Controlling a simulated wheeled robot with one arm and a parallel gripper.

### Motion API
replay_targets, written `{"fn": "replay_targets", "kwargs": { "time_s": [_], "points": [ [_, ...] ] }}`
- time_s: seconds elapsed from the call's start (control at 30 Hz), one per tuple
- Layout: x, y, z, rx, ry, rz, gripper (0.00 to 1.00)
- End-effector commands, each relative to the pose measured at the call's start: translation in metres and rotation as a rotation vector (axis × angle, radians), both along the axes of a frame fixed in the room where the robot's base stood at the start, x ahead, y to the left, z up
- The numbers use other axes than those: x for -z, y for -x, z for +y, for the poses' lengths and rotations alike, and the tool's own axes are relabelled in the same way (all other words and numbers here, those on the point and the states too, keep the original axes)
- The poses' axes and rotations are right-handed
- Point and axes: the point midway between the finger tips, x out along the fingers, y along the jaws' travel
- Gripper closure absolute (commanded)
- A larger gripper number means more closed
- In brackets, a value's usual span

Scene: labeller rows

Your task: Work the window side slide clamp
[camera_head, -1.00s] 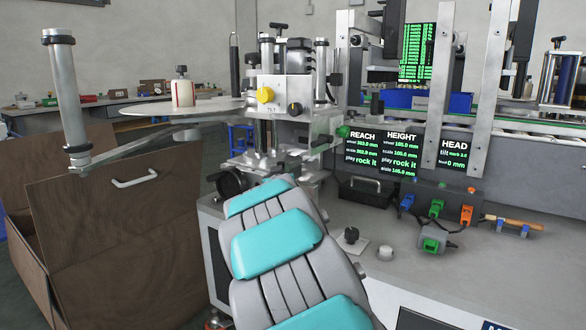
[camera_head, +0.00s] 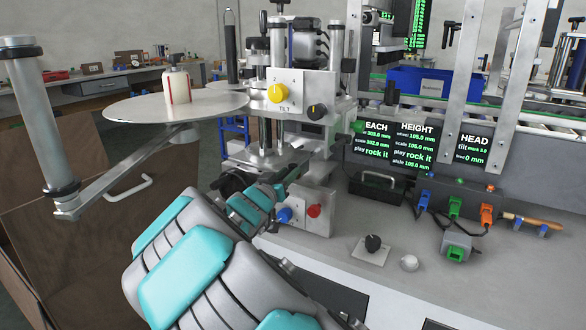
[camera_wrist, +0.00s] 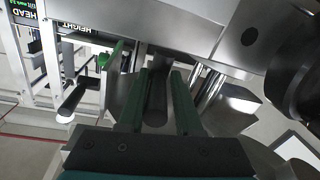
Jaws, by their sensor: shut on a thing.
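In the wrist view my gripper (camera_wrist: 160,76) has two green fingers on either side of a dark rounded handle (camera_wrist: 157,100) and is shut on it. The handle sits under a grey metal block (camera_wrist: 185,22). I cannot tell for sure that it is the window side slide clamp. In the head view my arm reaches up to the labeller's slide, below the head plate (camera_head: 304,95) with its yellow knob. A blue knob (camera_head: 284,215) and a red knob (camera_head: 314,211) show on a plate right of my arm.
A reel disc (camera_head: 180,108) on a long metal arm (camera_head: 120,180) stands left.

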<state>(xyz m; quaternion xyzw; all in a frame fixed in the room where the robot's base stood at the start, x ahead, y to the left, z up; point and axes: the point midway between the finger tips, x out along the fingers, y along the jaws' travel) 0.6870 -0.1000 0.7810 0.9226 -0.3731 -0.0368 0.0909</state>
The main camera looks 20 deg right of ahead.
Motion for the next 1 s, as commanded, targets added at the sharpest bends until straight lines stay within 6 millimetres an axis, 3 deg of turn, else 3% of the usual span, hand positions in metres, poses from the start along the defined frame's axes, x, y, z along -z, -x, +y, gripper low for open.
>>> {"fn": "replay_targets", "kwargs": {
  "time_s": [0.7, 0.73, 0.87, 1.0],
  "points": [
    [0.0, 0.0044, 0.004, 0.041, 0.001, 0.0, 1.0],
    [0.0, 0.0044, 0.004, 0.041, 0.001, 0.0, 0.63],
    [0.0001, 0.0042, 0.0045, 0.04, 0.001, 0.0, 0.49],
    [-0.0001, 0.0041, 0.005, 0.038, 0.001, -0.001, 0.47]
  ]
}}
